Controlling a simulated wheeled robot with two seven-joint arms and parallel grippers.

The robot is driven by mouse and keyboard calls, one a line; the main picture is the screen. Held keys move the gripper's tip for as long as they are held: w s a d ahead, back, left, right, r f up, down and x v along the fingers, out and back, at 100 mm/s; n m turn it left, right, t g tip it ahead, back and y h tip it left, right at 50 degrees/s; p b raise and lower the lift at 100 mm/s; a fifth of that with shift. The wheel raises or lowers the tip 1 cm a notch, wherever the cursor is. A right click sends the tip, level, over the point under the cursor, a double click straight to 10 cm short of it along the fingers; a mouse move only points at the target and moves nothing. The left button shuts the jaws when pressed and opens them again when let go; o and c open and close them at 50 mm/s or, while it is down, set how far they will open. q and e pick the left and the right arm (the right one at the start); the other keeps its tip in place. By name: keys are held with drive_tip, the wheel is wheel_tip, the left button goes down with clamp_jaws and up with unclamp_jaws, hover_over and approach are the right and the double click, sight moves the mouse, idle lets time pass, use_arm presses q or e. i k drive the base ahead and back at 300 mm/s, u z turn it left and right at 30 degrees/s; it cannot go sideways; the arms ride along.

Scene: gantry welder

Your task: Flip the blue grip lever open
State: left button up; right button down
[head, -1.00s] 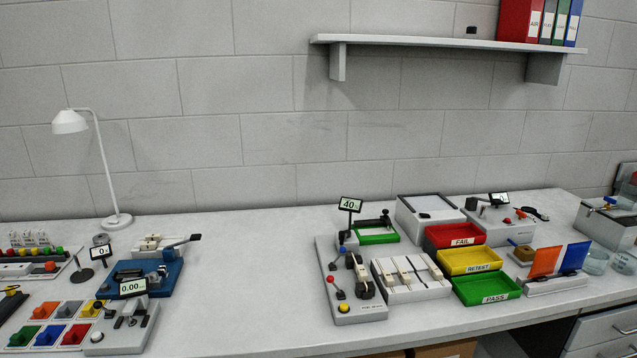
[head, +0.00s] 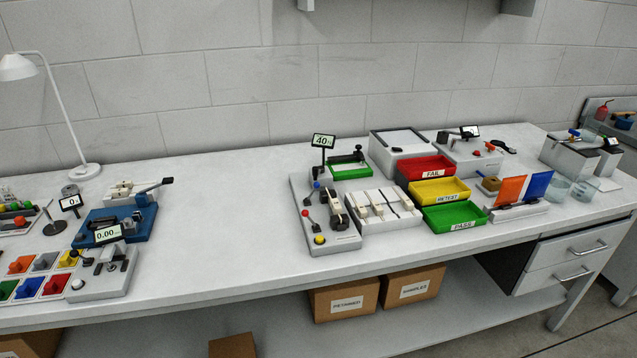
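A grey tester (head: 340,243) with a 40 readout (head: 324,141) stands on the middle of the bench. A small blue-tipped part (head: 317,185) stands near its back. It may be the blue grip lever, but it is too small to tell whether it is open or shut. A red-knobbed lever (head: 306,213) and a yellow button (head: 319,239) are in front of it. Another blue-tipped part (head: 574,133) is on a grey device at the far right. Neither gripper is in view.
Right of the tester are a white fixture (head: 383,227) and red (head: 426,168), yellow (head: 439,191) and green (head: 455,215) trays. A blue fixture (head: 117,225) and lamp (head: 50,110) stand left. Bench space (head: 230,210) between is clear. Boxes (head: 345,299) sit below.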

sight(317, 185)
drive_tip(key=k, duration=0.7)
drive_tip(key=z, duration=0.4)
drive_tip(key=i, duration=0.5)
drive_tip(key=z, duration=1)
drive_tip(key=i, duration=0.9)
drive_tip(key=u, duration=0.5)
drive_tip(key=i, duration=0.85)
drive_tip(key=u, duration=0.9)
